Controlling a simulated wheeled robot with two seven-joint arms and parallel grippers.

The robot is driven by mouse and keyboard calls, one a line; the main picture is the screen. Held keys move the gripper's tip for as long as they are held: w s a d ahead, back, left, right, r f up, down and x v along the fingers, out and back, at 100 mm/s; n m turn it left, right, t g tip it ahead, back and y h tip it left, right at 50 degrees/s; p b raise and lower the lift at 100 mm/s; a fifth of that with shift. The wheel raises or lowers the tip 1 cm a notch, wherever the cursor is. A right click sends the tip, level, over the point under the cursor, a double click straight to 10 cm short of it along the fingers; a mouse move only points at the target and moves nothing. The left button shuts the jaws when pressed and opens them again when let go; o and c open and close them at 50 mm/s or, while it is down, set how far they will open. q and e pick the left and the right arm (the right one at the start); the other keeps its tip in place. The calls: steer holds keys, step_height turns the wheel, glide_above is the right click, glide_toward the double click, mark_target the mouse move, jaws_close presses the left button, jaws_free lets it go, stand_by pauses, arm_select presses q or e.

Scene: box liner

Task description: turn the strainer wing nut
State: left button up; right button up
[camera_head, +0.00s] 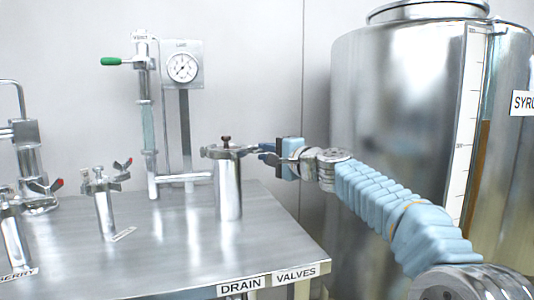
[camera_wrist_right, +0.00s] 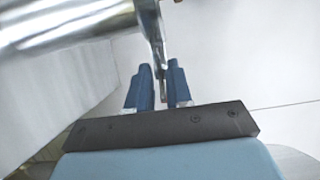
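The strainer is most likely the upright steel cylinder (camera_head: 228,190) near the table's right end, with a clamped lid and a small dark knob on top. My right gripper (camera_head: 264,151) is at lid height, just right of it. In the right wrist view, the steel body (camera_wrist_right: 65,25) fills the upper left. A thin metal piece (camera_wrist_right: 156,35), perhaps the wing nut or its clamp arm, reaches down between the blue fingers of my right gripper (camera_wrist_right: 161,85). The fingers stand apart with a narrow gap around it; firm contact is not clear. My left gripper is not in view.
The steel table (camera_head: 160,245) has labels on its front edge. A pressure gauge (camera_head: 182,67) and a green-handled valve (camera_head: 111,61) stand behind. Smaller fittings with red-tipped levers (camera_head: 104,205) are on the left. A large steel tank (camera_head: 395,90) stands right, behind my arm.

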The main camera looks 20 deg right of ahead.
jaws_close()
steer(key=shift+r+n+g+p, duration=0.1)
steer(key=shift+n+g+p, duration=0.2)
steer(key=shift+n+p, duration=0.35)
steer(key=shift+n+g+h+p, duration=0.5)
steer(key=shift+n+h+p, duration=0.2)
steer(key=shift+n, duration=1.05)
steer(key=shift+a+n+g+h, duration=0.15)
steer(key=shift+n+g+h, duration=0.15)
steer(key=shift+n+h, duration=0.7)
steer(key=shift+a+n+g+h, duration=0.1)
steer(key=shift+n+g+h, duration=0.25)
steer(key=shift+n, duration=1.25)
steer(key=shift+a+r+n+h, duration=0.1)
steer(key=shift+n+h, duration=1.55)
steer(key=shift+n, duration=0.55)
